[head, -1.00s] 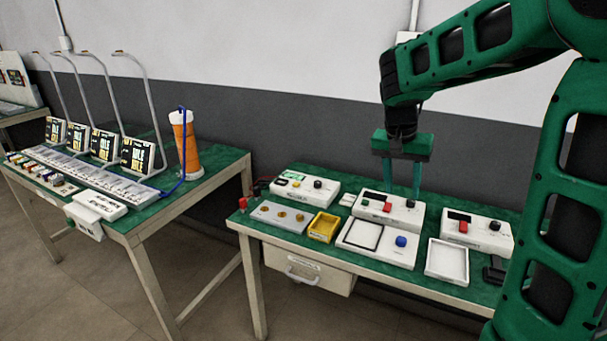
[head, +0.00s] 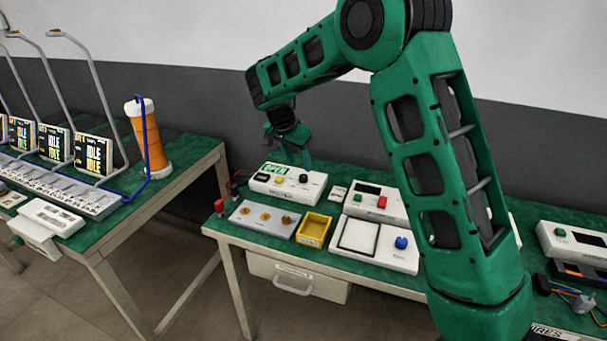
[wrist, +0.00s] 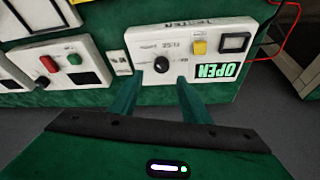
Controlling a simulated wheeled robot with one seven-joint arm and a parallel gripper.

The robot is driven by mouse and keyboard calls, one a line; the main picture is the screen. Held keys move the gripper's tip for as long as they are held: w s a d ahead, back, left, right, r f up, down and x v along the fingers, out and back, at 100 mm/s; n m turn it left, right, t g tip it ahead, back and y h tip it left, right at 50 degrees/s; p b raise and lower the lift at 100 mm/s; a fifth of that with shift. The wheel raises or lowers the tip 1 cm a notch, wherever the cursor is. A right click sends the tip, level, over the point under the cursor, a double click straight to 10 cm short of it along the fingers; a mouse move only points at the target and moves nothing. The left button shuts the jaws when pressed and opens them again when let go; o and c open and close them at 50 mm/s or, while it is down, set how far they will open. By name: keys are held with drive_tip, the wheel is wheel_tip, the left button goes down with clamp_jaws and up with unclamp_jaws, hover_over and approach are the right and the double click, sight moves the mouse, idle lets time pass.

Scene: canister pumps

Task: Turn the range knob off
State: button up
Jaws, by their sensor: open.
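The range knob (wrist: 162,64) is a round black dial with a pale pointer mark on a white tester box, seen upside down in the wrist view. In the head view the same box (head: 272,190) stands at the back left of the near bench, with the knob (head: 303,178) at its right end. Its green display (wrist: 215,70) reads OPEN. My gripper (wrist: 158,88) is open and empty. In the wrist view its two green fingers lie either side of the knob in the picture, apparently short of it; contact cannot be told. In the head view the gripper (head: 295,155) is above and behind the box.
A yellow tray (head: 314,230), a grey fixture (head: 264,218) and a white box with a red button (head: 382,202) stand close by.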

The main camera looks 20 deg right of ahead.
sight(304, 176)
drive_tip(key=x, duration=0.6)
drive_tip(key=shift+f, duration=0.3)
drive_tip(key=shift+c, duration=0.6)
drive_tip(key=shift+w, duration=0.1)
drive_tip(key=c, duration=0.9)
drive_tip(key=shift+d, duration=0.5)
drive_tip(key=shift+a, duration=0.35)
